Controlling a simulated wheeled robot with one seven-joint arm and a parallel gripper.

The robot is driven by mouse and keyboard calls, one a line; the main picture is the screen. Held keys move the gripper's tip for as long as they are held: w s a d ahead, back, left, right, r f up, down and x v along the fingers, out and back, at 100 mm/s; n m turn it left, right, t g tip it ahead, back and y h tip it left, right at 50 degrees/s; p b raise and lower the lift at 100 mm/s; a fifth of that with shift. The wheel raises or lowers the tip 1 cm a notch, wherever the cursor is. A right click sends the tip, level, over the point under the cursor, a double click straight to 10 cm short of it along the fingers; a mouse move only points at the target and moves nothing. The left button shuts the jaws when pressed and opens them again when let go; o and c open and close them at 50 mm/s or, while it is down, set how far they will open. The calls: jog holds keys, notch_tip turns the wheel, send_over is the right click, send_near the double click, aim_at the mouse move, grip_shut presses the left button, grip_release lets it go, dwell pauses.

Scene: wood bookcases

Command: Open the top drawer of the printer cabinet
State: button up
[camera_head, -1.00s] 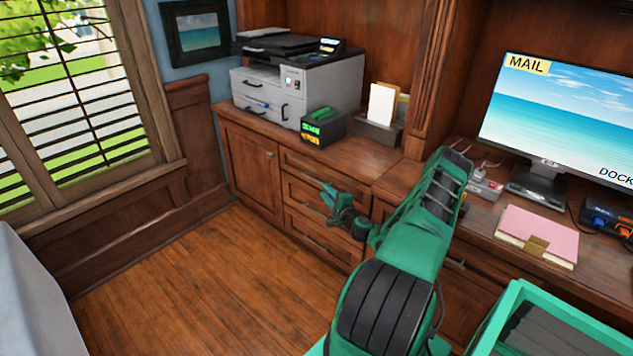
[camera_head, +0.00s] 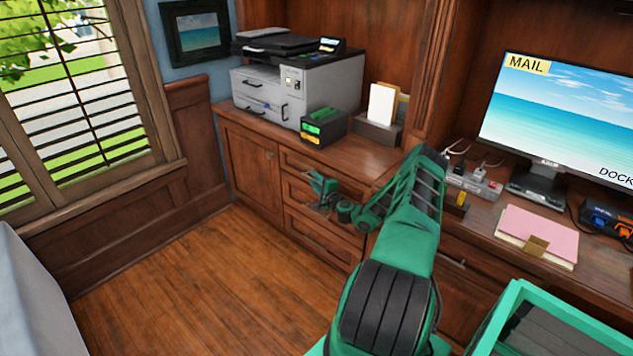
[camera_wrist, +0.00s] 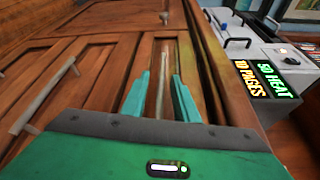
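The printer cabinet (camera_head: 252,170) is brown wood, with a door at left and a stack of drawers at right. Its top drawer (camera_head: 298,162) is shut, just below the countertop. My gripper (camera_head: 318,186) is in front of the drawer stack. In the wrist view, my gripper (camera_wrist: 160,82) is open, its two green fingers on either side of the top drawer's long bar handle (camera_wrist: 160,72). Gaps show between the fingers and the bar. A lower drawer's handle (camera_wrist: 45,95) is to the left in that view.
A printer (camera_head: 297,82) and a black box with a green top (camera_head: 323,127) stand on the countertop above the drawers. A desk with a monitor (camera_head: 565,115) and pink folder (camera_head: 538,235) is at right. The wood floor (camera_head: 190,290) in front of the cabinet is clear.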

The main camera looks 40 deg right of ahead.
grip_shut()
jog(key=shift+s+f, duration=0.1)
jog(key=shift+f, duration=0.05)
dwell(1.1)
